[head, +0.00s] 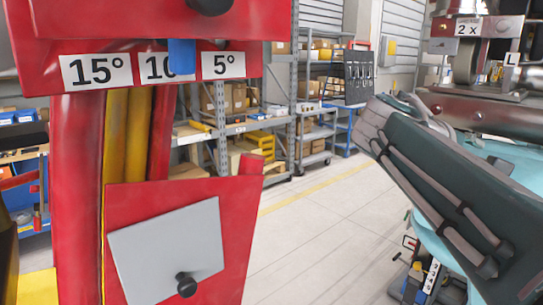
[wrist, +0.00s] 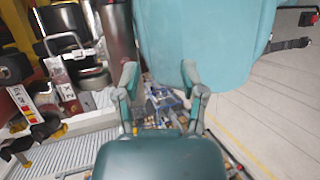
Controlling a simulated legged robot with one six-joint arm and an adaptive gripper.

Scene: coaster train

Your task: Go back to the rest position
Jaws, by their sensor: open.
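My gripper (wrist: 160,75) shows in the wrist view with its two fingers apart and nothing between them. Its dark green palm fills the lower middle of that view. A large light teal shell (wrist: 205,40) lies just beyond the fingertips; I cannot tell whether they touch it. In the head view, part of a light teal body (head: 520,165) shows at the right, behind a dark tilted panel with grey tubes (head: 450,200). I cannot make out my gripper in the head view.
A red stand (head: 235,245) with angle labels (head: 97,71) and a grey plate (head: 168,252) is close at the left. Metal parts marked "2 x" (head: 468,29) are at the upper right. Shelves (head: 320,130) stand behind. Pale floor (head: 320,225) is open between.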

